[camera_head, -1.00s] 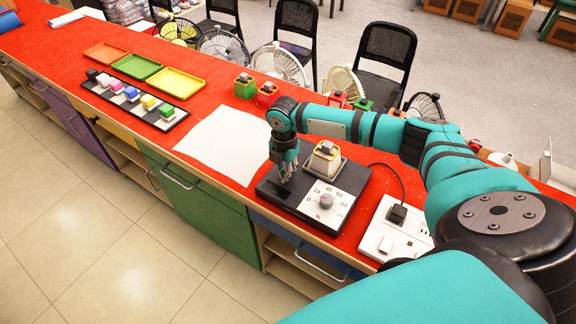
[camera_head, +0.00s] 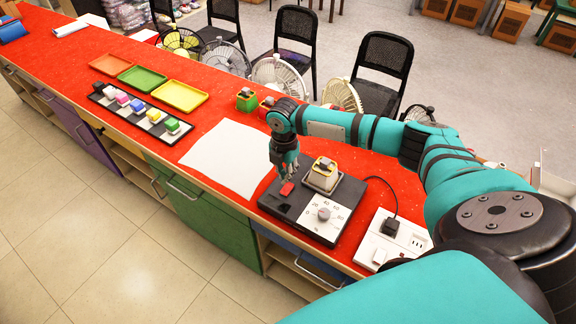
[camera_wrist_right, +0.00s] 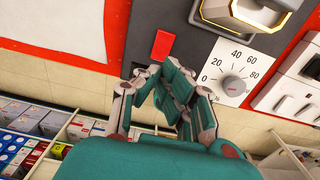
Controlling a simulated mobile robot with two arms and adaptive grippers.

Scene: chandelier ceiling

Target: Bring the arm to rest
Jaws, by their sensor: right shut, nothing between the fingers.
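My right arm reaches from the right over the red counter. Its gripper (camera_head: 287,172) is shut and empty, pointing down above the left part of a black device (camera_head: 345,199). A red switch (camera_head: 287,188) on the device shows just below the fingertips. My left gripper is not in view.
A white sheet (camera_head: 225,158) lies left of the device. A white socket panel (camera_head: 392,241) with a black plug lies to the right. Coloured trays (camera_head: 140,76) and a strip of coloured blocks (camera_head: 140,111) are farther left. Fans and chairs stand behind the counter (camera_head: 205,90).

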